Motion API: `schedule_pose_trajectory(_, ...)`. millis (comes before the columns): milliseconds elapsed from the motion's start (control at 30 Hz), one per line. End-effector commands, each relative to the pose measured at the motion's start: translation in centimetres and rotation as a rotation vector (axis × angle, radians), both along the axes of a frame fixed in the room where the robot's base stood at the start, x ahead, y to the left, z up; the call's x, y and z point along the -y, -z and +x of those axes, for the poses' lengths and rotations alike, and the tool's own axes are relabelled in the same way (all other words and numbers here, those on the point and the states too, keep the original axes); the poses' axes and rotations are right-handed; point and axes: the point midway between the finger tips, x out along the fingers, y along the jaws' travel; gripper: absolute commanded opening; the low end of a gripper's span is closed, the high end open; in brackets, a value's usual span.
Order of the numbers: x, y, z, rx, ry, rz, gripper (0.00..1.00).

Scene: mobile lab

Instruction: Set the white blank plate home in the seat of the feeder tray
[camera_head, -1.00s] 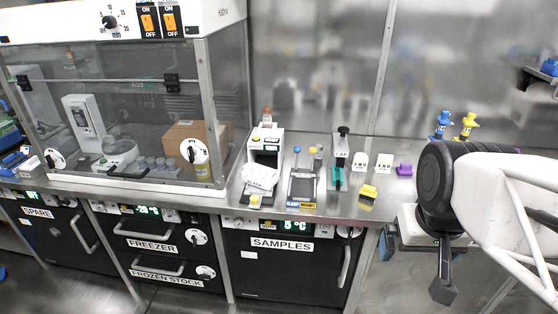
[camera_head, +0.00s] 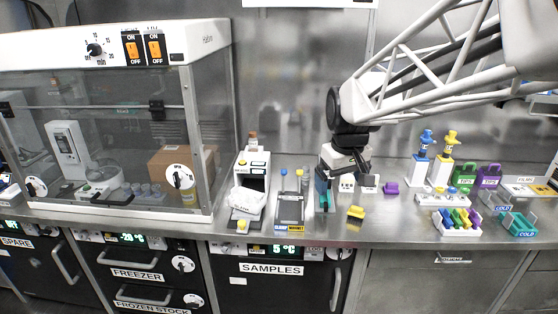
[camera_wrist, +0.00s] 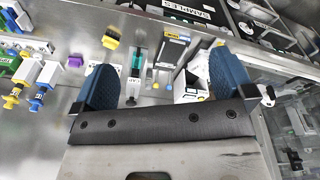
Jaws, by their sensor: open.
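The white blank plate (camera_head: 246,202) appears to be the pale slab lying askew on the front of a white and black machine. That machine's dark low front (camera_head: 243,222) looks like the feeder tray; its seat is mostly hidden under the slab. In the wrist view a pale shape that looks like the plate (camera_wrist: 189,88) shows beside the right finger, partly covered by it. My gripper (camera_head: 345,168) is above the bench, to the right of the plate and apart from it. In the wrist view its blue fingers are wide apart, with nothing held between them (camera_wrist: 162,85).
A black magnet stand (camera_head: 289,209) is just right of the machine. A teal-handled device (camera_head: 322,195) stands below my gripper. A yellow block (camera_head: 356,212) and purple block (camera_head: 391,187) lie further right. A glass-fronted cabinet (camera_head: 110,140) bounds the left.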

Motion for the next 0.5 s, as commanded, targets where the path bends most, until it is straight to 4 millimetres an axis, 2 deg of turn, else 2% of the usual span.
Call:
schedule_pose_trajectory(100,-1.6,0.5,3.0,-0.011,-0.053,-0.006,1.00)
schedule_pose_trajectory(500,-7.5,3.5,12.1,-0.042,-0.225,-0.025,1.00)
